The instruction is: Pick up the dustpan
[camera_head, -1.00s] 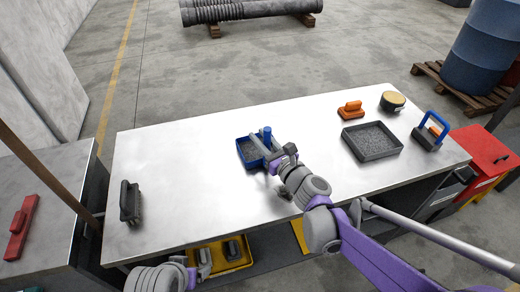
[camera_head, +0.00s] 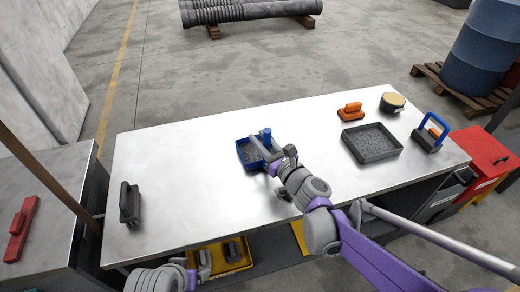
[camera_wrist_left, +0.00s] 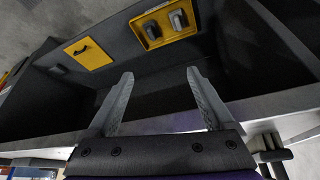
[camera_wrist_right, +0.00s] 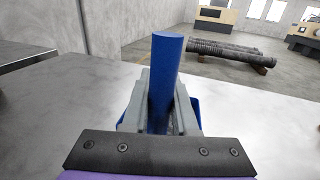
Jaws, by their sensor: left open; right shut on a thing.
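The blue dustpan (camera_head: 243,158) sits on the metal table, with grey grit in its pan and a round blue handle standing up at its right. In the right wrist view the blue handle (camera_wrist_right: 167,62) stands between the fingers. My right gripper (camera_head: 268,150) is shut on that handle, and the fingers hide its lower part. I cannot tell whether the pan touches the tabletop. My left gripper (camera_wrist_left: 160,85) is open and empty, low at the table's front edge, facing the space under the tabletop.
The table (camera_head: 190,200) is bare around the dustpan. A dark brush (camera_head: 130,203) lies at left. At right are a grey tray (camera_head: 371,142), an orange brush (camera_head: 350,111), a round tin (camera_head: 392,102) and a blue-handled tool (camera_head: 430,133). A yellow tray (camera_head: 232,256) is below.

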